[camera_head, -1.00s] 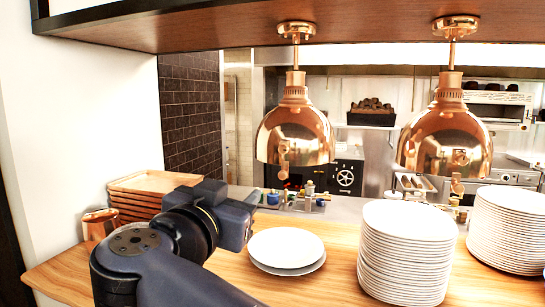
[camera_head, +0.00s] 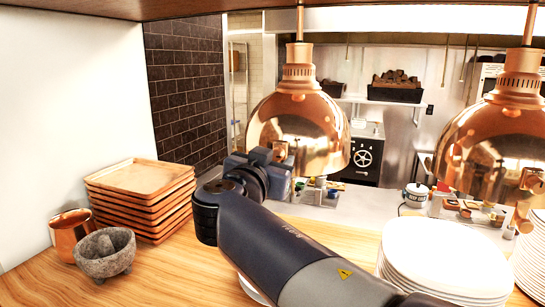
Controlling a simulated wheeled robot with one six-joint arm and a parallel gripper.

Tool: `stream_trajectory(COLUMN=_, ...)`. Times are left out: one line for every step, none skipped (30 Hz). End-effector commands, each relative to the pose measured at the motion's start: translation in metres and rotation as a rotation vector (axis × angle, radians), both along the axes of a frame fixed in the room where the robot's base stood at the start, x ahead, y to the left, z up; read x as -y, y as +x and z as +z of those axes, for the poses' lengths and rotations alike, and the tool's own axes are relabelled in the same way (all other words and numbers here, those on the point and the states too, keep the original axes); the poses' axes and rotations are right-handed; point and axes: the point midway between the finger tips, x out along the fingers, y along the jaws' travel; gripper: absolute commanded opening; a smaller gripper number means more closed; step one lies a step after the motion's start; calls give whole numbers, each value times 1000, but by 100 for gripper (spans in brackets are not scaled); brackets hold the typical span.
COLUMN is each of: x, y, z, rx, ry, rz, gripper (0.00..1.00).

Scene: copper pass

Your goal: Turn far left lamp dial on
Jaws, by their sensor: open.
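The left copper heat lamp (camera_head: 320,125) hangs from a rod in the middle of the head view. A small copper dial (camera_head: 281,151) shows on the lower left front of its shade. My gripper (camera_head: 284,166) is at the end of my dark arm, at or just below the dial in the picture. Its fingers are small and mostly hidden by my wrist, and I cannot tell whether they touch the dial. It is open, with nothing seen in it. The dial's exact turn is too small to read.
A second copper lamp (camera_head: 500,140) hangs at the right. Stacked wooden trays (camera_head: 140,205), a copper mug (camera_head: 70,230) and a stone mortar (camera_head: 104,262) stand at the left. White plates (camera_head: 440,260) are piled at the right. A wooden shelf edge (camera_head: 190,8) runs overhead.

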Motion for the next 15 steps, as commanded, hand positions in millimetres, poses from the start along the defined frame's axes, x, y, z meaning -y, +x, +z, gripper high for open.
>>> stream_trajectory(x=0, y=0, z=0, rx=0, ry=0, rz=0, gripper=46)
stream_trajectory(x=0, y=0, z=0, rx=0, ry=0, rz=0, gripper=46)
stream_trajectory(x=0, y=0, z=0, rx=0, ry=0, rz=0, gripper=46)
stream_trajectory(x=0, y=0, z=0, rx=0, ry=0, rz=0, gripper=46)
stream_trajectory(x=0, y=0, z=0, rx=0, ry=0, rz=0, gripper=45)
stream_trajectory(x=0, y=0, z=0, rx=0, ry=0, rz=0, gripper=42)
stream_trajectory(x=0, y=0, z=0, rx=0, ry=0, rz=0, gripper=40)
stream_trajectory(x=0, y=0, z=0, rx=0, ry=0, rz=0, gripper=37)
stream_trajectory(x=0, y=0, z=0, rx=0, ry=0, rz=0, gripper=34)
stream_trajectory(x=0, y=0, z=0, rx=0, ry=0, rz=0, gripper=31)
stream_trajectory(x=0, y=0, z=0, rx=0, ry=0, rz=0, gripper=29)
stream_trajectory(x=0, y=0, z=0, rx=0, ry=0, rz=0, gripper=26)
stream_trajectory(x=0, y=0, z=0, rx=0, ry=0, rz=0, gripper=23)
stream_trajectory(x=0, y=0, z=0, rx=0, ry=0, rz=0, gripper=21)
stream_trajectory(x=0, y=0, z=0, rx=0, ry=0, rz=0, gripper=17)
